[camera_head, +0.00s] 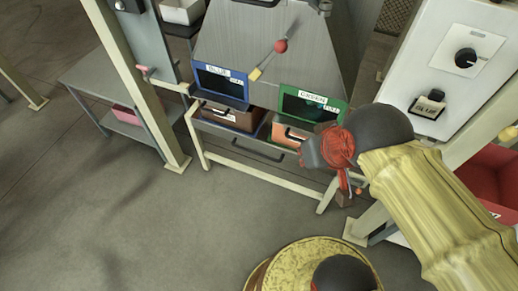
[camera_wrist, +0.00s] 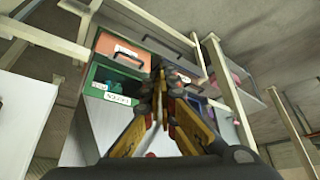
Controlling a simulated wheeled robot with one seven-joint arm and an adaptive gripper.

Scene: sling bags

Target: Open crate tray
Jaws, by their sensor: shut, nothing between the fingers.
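Two crate bays show below a grey hopper in the head view: a blue-framed one (camera_head: 221,85) labelled BLUE and a green-framed one (camera_head: 312,106) labelled GREEN. Under the blue frame is a brown tray (camera_head: 222,115). Under the green frame is an orange tray (camera_head: 291,133), partly hidden behind my arm's end. In the wrist view the orange tray (camera_wrist: 120,48) with a dark handle is at upper left, above the green frame (camera_wrist: 97,92). My gripper (camera_wrist: 160,74) is shut and empty, its tips over the gap between the two bays. Whether it touches a handle cannot be told.
A cream rail frame (camera_head: 250,172) stands in front of the trays. A white control panel (camera_head: 462,55) with a dial and a red bin (camera_head: 492,172) are at right. A grey bench (camera_head: 110,85) is at left. The floor in front is clear.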

